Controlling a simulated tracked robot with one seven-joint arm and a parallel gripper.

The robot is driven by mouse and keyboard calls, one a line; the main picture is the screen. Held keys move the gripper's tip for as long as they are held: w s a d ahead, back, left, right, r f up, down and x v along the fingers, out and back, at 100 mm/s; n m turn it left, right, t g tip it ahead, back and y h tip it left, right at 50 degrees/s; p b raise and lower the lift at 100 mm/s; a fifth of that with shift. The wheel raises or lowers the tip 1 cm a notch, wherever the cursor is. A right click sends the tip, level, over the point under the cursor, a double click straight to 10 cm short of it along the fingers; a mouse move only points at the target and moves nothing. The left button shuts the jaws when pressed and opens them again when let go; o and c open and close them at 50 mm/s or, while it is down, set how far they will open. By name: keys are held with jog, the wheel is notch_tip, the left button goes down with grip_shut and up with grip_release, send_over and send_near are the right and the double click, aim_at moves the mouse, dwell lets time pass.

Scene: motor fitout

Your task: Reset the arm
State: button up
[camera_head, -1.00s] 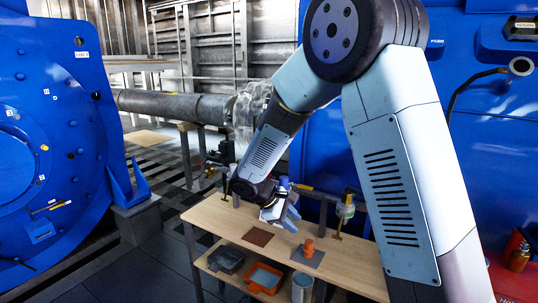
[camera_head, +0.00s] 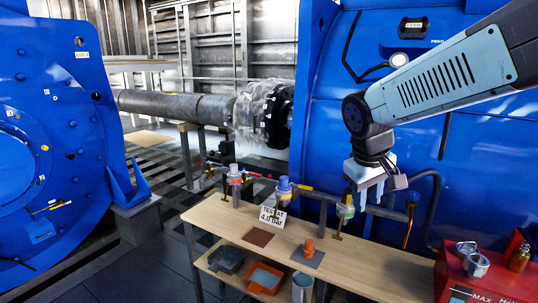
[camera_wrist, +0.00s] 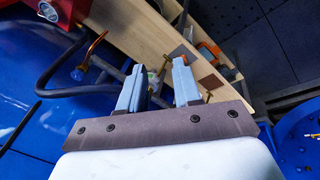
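My arm is raised at the upper right in the head view, with my gripper (camera_head: 368,186) pointing down above the right part of the workbench (camera_head: 350,270). In the wrist view, the two light-blue fingers of my gripper (camera_wrist: 159,70) stand apart with nothing held between them. In the head view, the gripper is near the valve at the right of the bench's back edge and partly hides what is behind it. I cannot tell the exact gap between them.
A sign reading "TEST AT 4.0 bar" (camera_head: 270,217) stands at the bench's back. An orange object sits on a grey mat (camera_head: 308,258), beside a brown mat (camera_head: 258,237). A red box (camera_head: 480,280) is at the right. Blue machinery (camera_head: 340,100) rises behind the bench.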

jog(key=s+d+r+m+t+y, duration=0.2)
jog(key=s+r+m, duration=0.1)
jog(key=s, duration=0.7)
jog(key=shift+r+m+t, duration=0.3)
jog(key=shift+m+t, duration=0.1)
jog(key=shift+m, duration=0.1)
jog(key=shift+d, duration=0.1)
